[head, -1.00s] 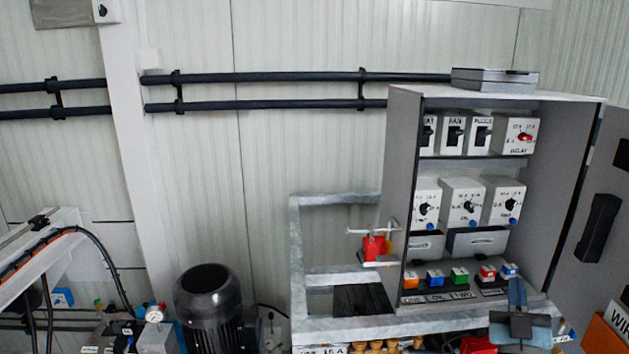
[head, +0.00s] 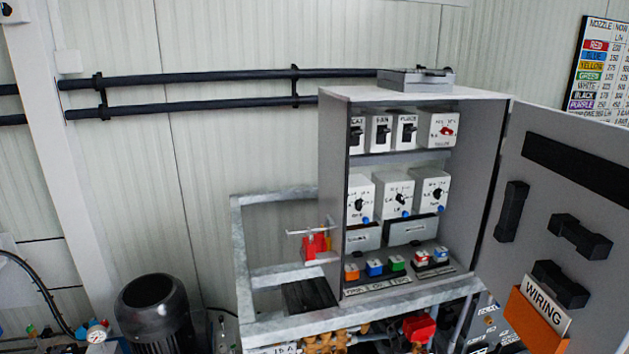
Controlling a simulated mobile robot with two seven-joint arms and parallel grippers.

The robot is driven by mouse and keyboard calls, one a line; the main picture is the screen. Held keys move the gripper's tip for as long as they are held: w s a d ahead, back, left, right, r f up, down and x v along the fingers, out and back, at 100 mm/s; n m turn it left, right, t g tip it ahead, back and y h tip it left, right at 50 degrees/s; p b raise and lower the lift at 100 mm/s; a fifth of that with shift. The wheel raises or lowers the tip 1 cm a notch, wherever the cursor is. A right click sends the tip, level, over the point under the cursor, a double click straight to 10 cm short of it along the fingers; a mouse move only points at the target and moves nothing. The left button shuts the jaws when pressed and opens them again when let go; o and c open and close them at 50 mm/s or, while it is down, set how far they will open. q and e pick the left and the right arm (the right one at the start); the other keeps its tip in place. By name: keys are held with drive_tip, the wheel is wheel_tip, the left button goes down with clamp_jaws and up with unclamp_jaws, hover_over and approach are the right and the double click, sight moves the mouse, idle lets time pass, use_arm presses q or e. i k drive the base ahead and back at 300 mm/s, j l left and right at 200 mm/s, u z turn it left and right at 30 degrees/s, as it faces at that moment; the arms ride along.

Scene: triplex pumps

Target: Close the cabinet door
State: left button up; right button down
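The grey control cabinet (head: 333,165) stands open on a metal frame in the head view, right of the middle. Its door (head: 550,170) is swung wide open to the right, with its inner face toward me. The door carries black brackets (head: 511,212) and an orange pocket (head: 538,322) with a "WIRING" card. Inside the cabinet are switches, dials and a row of coloured buttons (head: 397,263). The door's right and lower parts run out of the picture. Neither of my grippers is in view.
A dark motor (head: 152,312) stands lower left. Black pipes (head: 200,80) run along the wall. A colour chart (head: 600,70) hangs upper right.

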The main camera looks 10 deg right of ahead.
sight(558, 218)
drive_tip(key=l+u, duration=0.15)
drive_tip(key=l, duration=2.9)
drive_tip(key=k+l, duration=0.1)
drive_tip(key=l, duration=0.25)
drive_tip(key=k+l, duration=0.15)
drive_tip(key=l, duration=0.2)
drive_tip(key=k+l+u, duration=0.1)
drive_tip(key=l, duration=0.25)
drive_tip(key=k+l, duration=0.15)
drive_tip(key=l, duration=0.2)
